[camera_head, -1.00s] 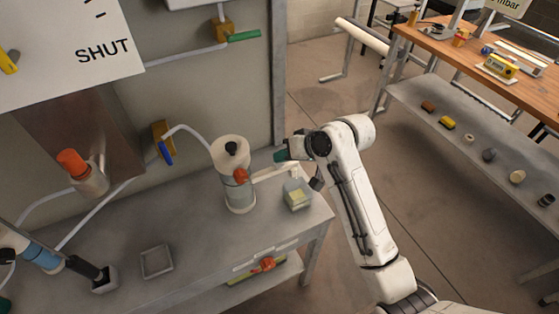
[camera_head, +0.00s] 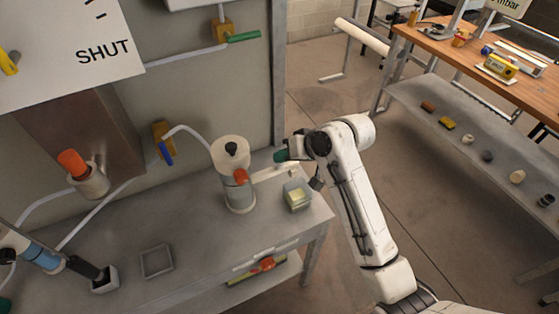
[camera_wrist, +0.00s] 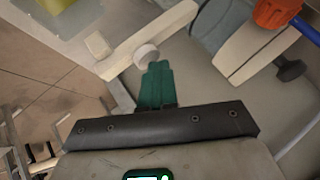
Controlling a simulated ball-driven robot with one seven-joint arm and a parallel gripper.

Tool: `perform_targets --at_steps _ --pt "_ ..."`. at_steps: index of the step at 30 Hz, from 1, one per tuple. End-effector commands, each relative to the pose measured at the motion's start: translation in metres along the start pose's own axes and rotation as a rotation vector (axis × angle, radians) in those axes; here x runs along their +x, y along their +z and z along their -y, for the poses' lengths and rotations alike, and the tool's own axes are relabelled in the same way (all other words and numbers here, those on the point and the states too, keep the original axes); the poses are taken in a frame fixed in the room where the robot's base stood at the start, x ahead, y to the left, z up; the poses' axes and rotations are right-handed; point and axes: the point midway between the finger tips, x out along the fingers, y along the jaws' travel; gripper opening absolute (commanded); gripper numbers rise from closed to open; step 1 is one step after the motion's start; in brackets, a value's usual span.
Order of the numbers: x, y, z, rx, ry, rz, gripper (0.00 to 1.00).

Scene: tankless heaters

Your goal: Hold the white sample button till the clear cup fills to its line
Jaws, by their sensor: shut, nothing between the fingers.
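The clear cup (camera_head: 297,196) stands near the right end of the grey bench, with pale yellow in it; I cannot make out its line. Part of it shows at the top left of the wrist view (camera_wrist: 72,20). A cream bar (camera_head: 274,173) reaches from the grey-and-white cylinder (camera_head: 236,188) toward a spot above the cup. The white sample button (camera_wrist: 146,55) is a round disc on this bar. My gripper (camera_wrist: 158,68) has its green fingers shut and empty, with tips right at the button's edge; I cannot tell if they touch. It also shows in the head view (camera_head: 281,156).
A red knob (camera_head: 241,176) sits on the cylinder's side. A blue-handled valve (camera_head: 165,150) and hoses are to the left. An empty square tray (camera_head: 156,261) lies on the bench. A wooden-topped table (camera_head: 480,55) with several items stands at the right, with open floor between.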

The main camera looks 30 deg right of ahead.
Motion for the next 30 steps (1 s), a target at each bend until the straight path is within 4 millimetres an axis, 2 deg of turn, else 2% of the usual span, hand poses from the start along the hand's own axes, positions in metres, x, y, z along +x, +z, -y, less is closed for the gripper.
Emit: perform_targets --at_steps 10,23,30 --pt "-0.012 -0.009 0.009 0.001 0.001 0.001 0.0" --pt "-0.013 -0.01 0.01 0.0 0.0 0.0 0.0" --pt "-0.027 -0.02 0.02 -0.001 0.0 0.001 0.0"
